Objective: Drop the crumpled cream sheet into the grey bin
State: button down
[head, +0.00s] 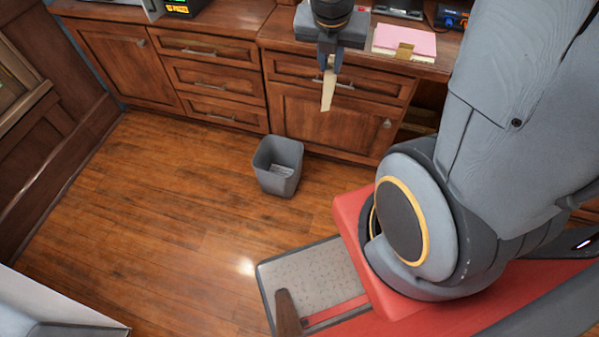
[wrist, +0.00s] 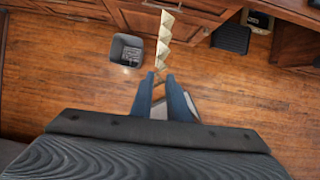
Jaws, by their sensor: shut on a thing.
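The crumpled cream sheet (head: 328,88) hangs down from my gripper (head: 328,62) in the head view, in front of the wooden drawer fronts. In the wrist view the sheet (wrist: 164,42) shows as a folded, zigzag strip, held between the blue-grey fingertips of my gripper (wrist: 158,80). My gripper is shut on it. The grey bin (head: 278,165) stands upright and open on the wood floor, below and to the left of the gripper in the head view. In the wrist view the bin (wrist: 127,50) is left of the sheet. Something pale lies inside the bin.
Wooden cabinets (head: 335,122) with drawers line the wall behind the bin. Pink paper (head: 405,40) lies on the counter right of the gripper. My red base fills the lower right. The floor (head: 170,200) left of the bin is clear.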

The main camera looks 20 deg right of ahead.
jog(key=w+a+f+b, duration=0.3)
jog(key=w+f+b, duration=0.4)
jog(key=f+b, duration=0.7)
jog(key=w+a+f+b, duration=0.3)
jog(key=w+f+b, duration=0.5)
jog(key=f+b, duration=0.7)
jog(key=w+a+f+b, duration=0.4)
jog(key=w+f+b, duration=0.3)
jog(key=f+b, duration=0.7)
notch_tip(320, 180, down, 10)
jog(key=shift+w+f+m+b, duration=0.15)
jog(key=shift+m+b, duration=0.15)
jog(key=shift+b, duration=0.05)
jog(key=c, duration=1.6)
grip_release()
jog(key=shift+p+v, duration=2.5)
jog(key=shift+v, duration=1.45)
